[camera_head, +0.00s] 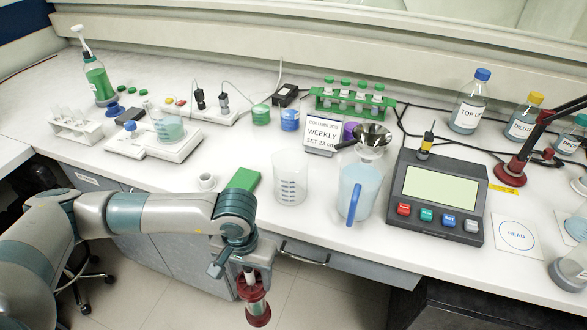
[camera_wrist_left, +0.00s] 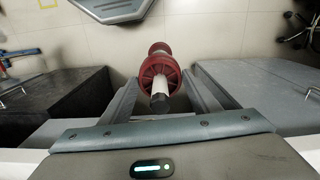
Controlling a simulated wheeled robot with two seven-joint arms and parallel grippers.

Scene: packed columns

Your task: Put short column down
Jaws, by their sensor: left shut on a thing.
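My left gripper (camera_head: 248,277) hangs in front of the bench's front edge, over the floor. It is shut on the short column (camera_head: 257,309), which has red end pieces and a pale top. In the left wrist view the column (camera_wrist_left: 159,72) stands between the two fingers (camera_wrist_left: 160,98), with its red flange and dark tip toward the camera. Part of the column is hidden by the gripper in the head view. My right gripper is not in view.
A green tube rack (camera_head: 352,103) stands behind. A card marked READ (camera_head: 516,235) lies at right.

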